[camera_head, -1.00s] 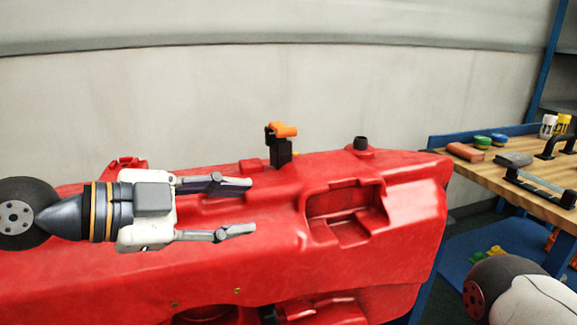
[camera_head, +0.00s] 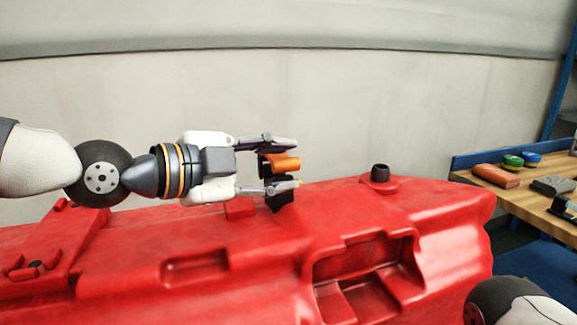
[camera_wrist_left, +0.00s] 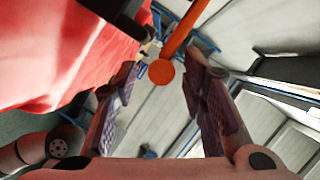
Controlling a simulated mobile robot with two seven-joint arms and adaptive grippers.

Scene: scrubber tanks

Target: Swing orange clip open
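The orange clip (camera_head: 283,163) sits on a black upright bracket (camera_head: 281,200) on top of the red tank (camera_head: 340,220). My left gripper (camera_head: 296,163) reaches in from the left at clip height. Its fingers are open, one on each side of the clip in the head view. In the left wrist view the clip's round orange end (camera_wrist_left: 161,71) shows between the two spread fingers, with gaps on both sides, and its bar runs up and right. The lower finger hides part of the bracket. My right gripper is out of view; only part of my right arm shows at the lower right.
A black cap (camera_head: 380,173) stands on the tank right of the clip. A wooden bench (camera_head: 520,195) at the right carries a reddish block (camera_head: 496,175) and small coloured items. The pale wall behind leaves free room above the tank.

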